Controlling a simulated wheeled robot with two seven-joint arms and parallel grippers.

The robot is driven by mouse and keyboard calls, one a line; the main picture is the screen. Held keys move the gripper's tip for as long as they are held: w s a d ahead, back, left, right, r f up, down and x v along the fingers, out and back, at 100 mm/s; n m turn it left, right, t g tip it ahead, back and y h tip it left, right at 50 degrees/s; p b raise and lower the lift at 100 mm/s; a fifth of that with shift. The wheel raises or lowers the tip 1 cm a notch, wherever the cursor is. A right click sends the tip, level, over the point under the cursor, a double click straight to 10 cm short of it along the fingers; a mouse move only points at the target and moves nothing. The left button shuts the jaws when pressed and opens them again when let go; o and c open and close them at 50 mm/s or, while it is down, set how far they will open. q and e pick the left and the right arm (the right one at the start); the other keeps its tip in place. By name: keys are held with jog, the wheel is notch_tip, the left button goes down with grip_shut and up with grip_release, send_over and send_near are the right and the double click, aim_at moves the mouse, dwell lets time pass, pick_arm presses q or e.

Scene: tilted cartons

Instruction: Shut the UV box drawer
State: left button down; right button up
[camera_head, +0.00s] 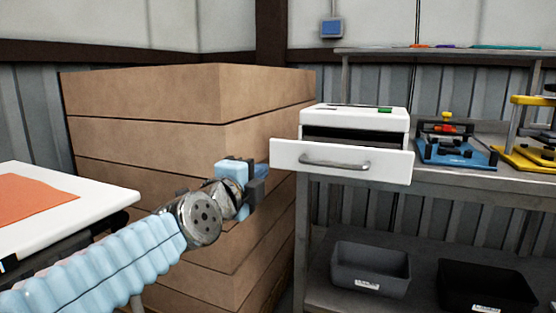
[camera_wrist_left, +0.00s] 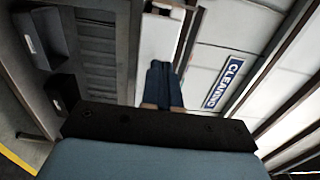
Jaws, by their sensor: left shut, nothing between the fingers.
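The white UV box (camera_head: 368,118) stands on the left end of the grey workbench. Its drawer (camera_head: 290,158) is pulled out toward me, with a dark gap between its white front and the box. A grey bar handle (camera_head: 335,162) crosses the drawer front. My left gripper (camera_head: 262,174) is left of the drawer front, apart from it in the head view, in front of the carton stack. Its blue fingers (camera_wrist_left: 164,75) are together and empty in the left wrist view, against a white surface that looks like the drawer front. My right gripper is in neither view.
A tall stack of brown cartons (camera_head: 150,134) stands left of the workbench (camera_head: 470,182). A blue fixture (camera_head: 455,154) and a yellow one (camera_head: 530,158) sit on the bench. Grey (camera_head: 370,270) and black (camera_head: 485,285) bins are on the lower shelf. A white table (camera_head: 100,205) is at left.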

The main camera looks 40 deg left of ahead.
aim_at(283, 155)
pick_arm(q)
jog(key=x, duration=1)
jog(key=shift+w+p, duration=0.3)
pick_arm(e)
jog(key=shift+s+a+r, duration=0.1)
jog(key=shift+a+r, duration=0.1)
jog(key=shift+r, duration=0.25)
